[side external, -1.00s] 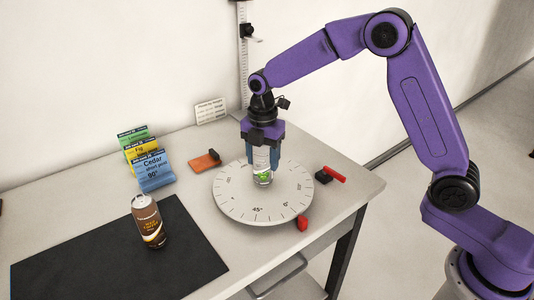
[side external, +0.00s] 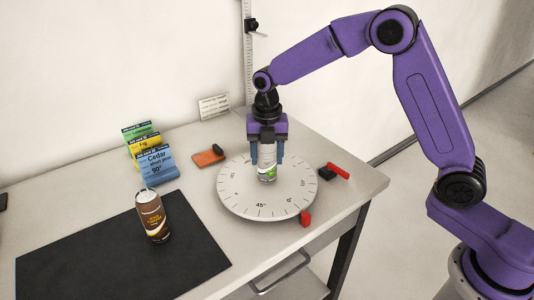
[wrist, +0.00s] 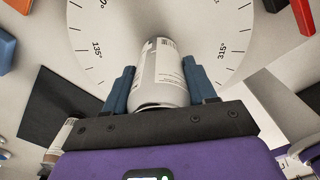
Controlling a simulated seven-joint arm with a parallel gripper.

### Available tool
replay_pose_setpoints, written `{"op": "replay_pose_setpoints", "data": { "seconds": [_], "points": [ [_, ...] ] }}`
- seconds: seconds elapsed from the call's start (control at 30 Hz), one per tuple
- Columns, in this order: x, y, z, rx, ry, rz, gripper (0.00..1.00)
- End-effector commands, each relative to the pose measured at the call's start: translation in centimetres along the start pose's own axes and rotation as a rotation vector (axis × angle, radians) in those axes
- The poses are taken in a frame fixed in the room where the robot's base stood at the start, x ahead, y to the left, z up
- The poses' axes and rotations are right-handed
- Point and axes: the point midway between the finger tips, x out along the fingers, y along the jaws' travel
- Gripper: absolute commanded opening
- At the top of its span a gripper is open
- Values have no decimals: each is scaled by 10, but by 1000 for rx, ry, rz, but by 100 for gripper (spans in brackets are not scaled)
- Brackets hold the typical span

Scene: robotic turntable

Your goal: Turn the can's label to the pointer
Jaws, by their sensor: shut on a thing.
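A white can with a green patch low on its side (side external: 267,173) stands upright near the middle of the round grey turntable (side external: 235,200). The green patch faces the side camera. My gripper (side external: 267,158) comes down from above and its blue fingers are shut on the can. In the wrist view the can (wrist: 160,75) sits between the fingers (wrist: 160,88), showing a pale side with a barcode and small print. A red wedge (side external: 305,218) stands at the turntable's front right edge. I cannot tell for certain that it is the pointer.
A brown can (side external: 153,216) stands on the black mat (side external: 90,255) at the front left. Green, yellow and blue cards (side external: 157,165) stand behind it. An orange block (side external: 208,157) lies left of the turntable. A black and red part (side external: 335,172) lies right of it.

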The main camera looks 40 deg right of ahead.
Motion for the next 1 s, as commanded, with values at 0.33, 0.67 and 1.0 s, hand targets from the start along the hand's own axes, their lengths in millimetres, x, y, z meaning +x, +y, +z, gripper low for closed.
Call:
{"op": "replay_pose_setpoints", "data": {
  "seconds": [0.33,0.67,1.0],
  "points": [
    [0,0,0,1,0,0,85],
    [-22,1,1,1,-3,5,85],
    [-94,1,1,1,-4,6,85]
  ]
}}
